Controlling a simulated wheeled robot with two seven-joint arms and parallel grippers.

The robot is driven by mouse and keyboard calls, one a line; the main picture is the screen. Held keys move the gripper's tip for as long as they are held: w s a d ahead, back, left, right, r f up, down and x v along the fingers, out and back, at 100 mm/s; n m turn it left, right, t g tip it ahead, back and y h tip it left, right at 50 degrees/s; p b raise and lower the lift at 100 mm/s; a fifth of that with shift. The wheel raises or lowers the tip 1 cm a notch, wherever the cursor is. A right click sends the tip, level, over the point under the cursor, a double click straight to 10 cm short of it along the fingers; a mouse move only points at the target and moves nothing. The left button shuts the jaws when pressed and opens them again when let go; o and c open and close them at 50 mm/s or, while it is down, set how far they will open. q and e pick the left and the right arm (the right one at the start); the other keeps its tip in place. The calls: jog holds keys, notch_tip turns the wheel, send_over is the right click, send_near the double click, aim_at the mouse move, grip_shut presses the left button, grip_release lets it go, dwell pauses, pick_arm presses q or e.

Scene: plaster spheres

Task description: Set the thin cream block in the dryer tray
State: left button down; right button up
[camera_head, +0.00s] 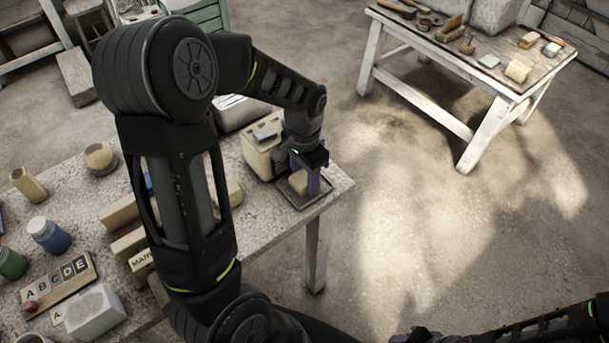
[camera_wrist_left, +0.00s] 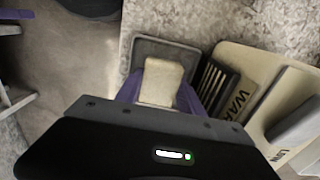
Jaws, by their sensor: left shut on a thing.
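The thin cream block (camera_head: 297,184) is between the purple fingers of my left gripper (camera_head: 304,182), which is shut on it. In the left wrist view the block (camera_wrist_left: 161,82) stands out pale between the two fingers (camera_wrist_left: 160,92). The shallow dark dryer tray (camera_head: 316,196) lies at the table's right end, and its grey rim shows in the wrist view (camera_wrist_left: 165,43). The block is over the tray; I cannot tell whether it touches the tray floor.
A cream box (camera_head: 259,156) with dark slots and lettering (camera_wrist_left: 245,97) stands right beside the tray. Blocks, jars and a letter board (camera_head: 60,284) fill the table's left part. A second table (camera_head: 490,78) with tools stands at the back right. Bare floor lies between.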

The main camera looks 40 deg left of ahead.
pick_arm(q)
jog(key=shift+f, duration=0.15)
jog(key=c, duration=0.7)
grip_release()
jog(key=shift+o, duration=0.2)
jog(key=shift+r+p, duration=1.55)
jog(key=shift+r, duration=0.5)
